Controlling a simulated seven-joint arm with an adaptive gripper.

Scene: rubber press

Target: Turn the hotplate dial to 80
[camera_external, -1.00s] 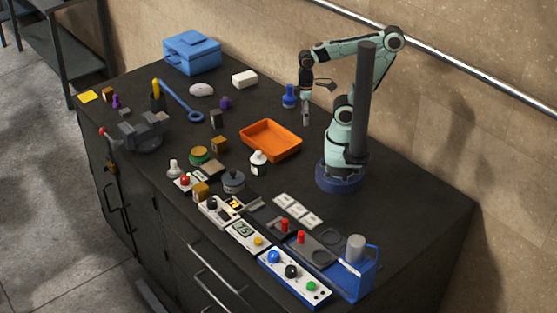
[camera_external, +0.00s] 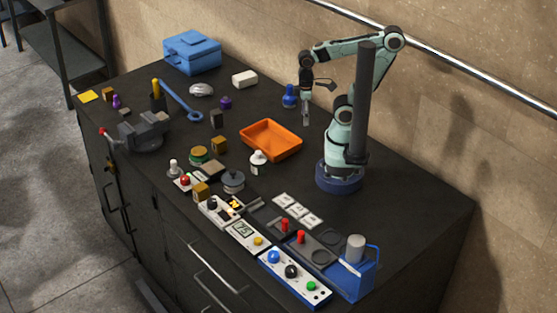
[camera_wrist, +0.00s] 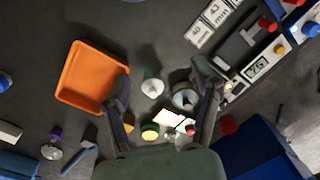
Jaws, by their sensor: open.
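Control units line the bench's front edge in the outside view. One white unit has a black knob (camera_external: 212,204); beside it, a white unit has a display reading 75 (camera_external: 242,230) and a yellow knob (camera_external: 258,240). A blue-and-white panel (camera_external: 295,277) carries blue, black and green knobs. I cannot tell which knob is the hotplate dial, and no 80 is readable. My gripper (camera_external: 306,117) hangs above the bench behind the orange tray, open and empty, well away from the units. In the wrist view, its fingers (camera_wrist: 165,78) are spread apart; the display (camera_wrist: 258,68) shows at upper right.
The orange tray (camera_external: 271,153), a white-topped bottle (camera_external: 259,163) and a dark round object (camera_external: 233,181) stand between gripper and units. A dark post (camera_external: 367,105) rises beside my arm. Red-handled switches (camera_external: 301,237) and a blue device (camera_external: 350,280) are at right.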

